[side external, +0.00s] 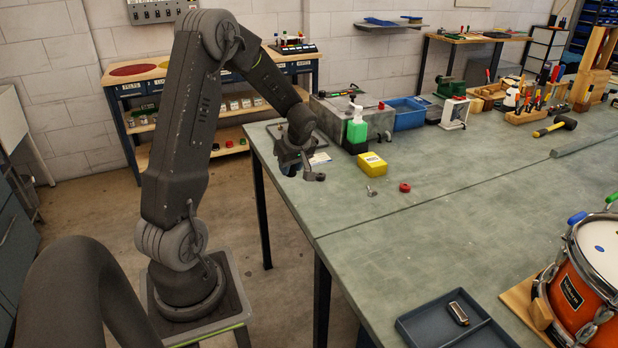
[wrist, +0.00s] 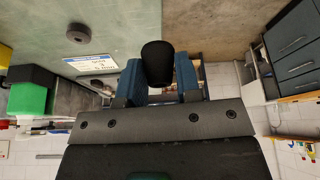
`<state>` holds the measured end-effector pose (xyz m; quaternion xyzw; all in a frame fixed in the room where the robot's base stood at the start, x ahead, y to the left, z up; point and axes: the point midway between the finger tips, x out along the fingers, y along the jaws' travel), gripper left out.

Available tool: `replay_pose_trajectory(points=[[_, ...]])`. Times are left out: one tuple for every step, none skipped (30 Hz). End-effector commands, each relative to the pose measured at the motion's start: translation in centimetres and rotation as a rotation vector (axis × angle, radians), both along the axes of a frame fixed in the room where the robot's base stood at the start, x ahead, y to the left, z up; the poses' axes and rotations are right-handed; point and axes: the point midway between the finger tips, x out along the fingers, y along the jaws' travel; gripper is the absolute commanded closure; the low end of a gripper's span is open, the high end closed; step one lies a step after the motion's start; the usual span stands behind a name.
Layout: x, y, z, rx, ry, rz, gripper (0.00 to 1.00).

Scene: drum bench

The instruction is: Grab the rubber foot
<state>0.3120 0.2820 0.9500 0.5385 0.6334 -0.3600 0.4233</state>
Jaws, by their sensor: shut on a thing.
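My gripper (wrist: 158,78) is shut on a black, rounded piece (wrist: 157,60), which looks like the rubber foot. It sits between the two blue fingers and sticks out past their tips. In the side view my gripper (side external: 298,170) is low over the near left edge of the bench. The held piece is too small and dark to make out surely there. A grey round piece with a dark centre (wrist: 78,33) lies on the bench, apart from the fingers in the wrist view.
A printed card (side external: 320,158) lies beside my gripper. A red ring (side external: 405,187) and a small metal part (side external: 371,191) lie to the right.

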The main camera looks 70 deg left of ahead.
Motion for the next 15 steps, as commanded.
replay_pose_trajectory(points=[[-1.1,0.5,0.7,0.002,-0.002,0.006,0.91],[-1.6,0.8,1.1,0.002,-0.003,0.005,0.91],[-2.2,1.0,1.5,0.002,-0.003,0.005,0.91],[-2.6,1.2,1.7,0.001,-0.003,0.004,0.91],[-3.0,1.4,1.9,0.001,-0.003,0.004,0.91],[-3.4,1.6,2.3,0.002,-0.003,0.003,0.91],[-3.7,1.7,2.5,0.001,-0.002,0.003,0.91],[-4.0,1.8,2.6,0.001,-0.002,0.002,0.91],[-4.2,1.9,2.8,0.001,-0.001,0.001,0.91],[-4.4,2.0,2.9,0.001,-0.001,0.001,0.91],[-4.5,2.1,3.0,0.001,-0.001,0.001,0.91],[-4.7,2.1,3.0,0.000,-0.001,0.000,0.91],[-4.7,2.1,3.1,0.000,0.000,0.000,0.91],[-4.8,2.2,3.1,0.000,0.000,0.000,0.91],[-4.8,2.2,3.1,0.000,0.000,-0.001,0.91]])
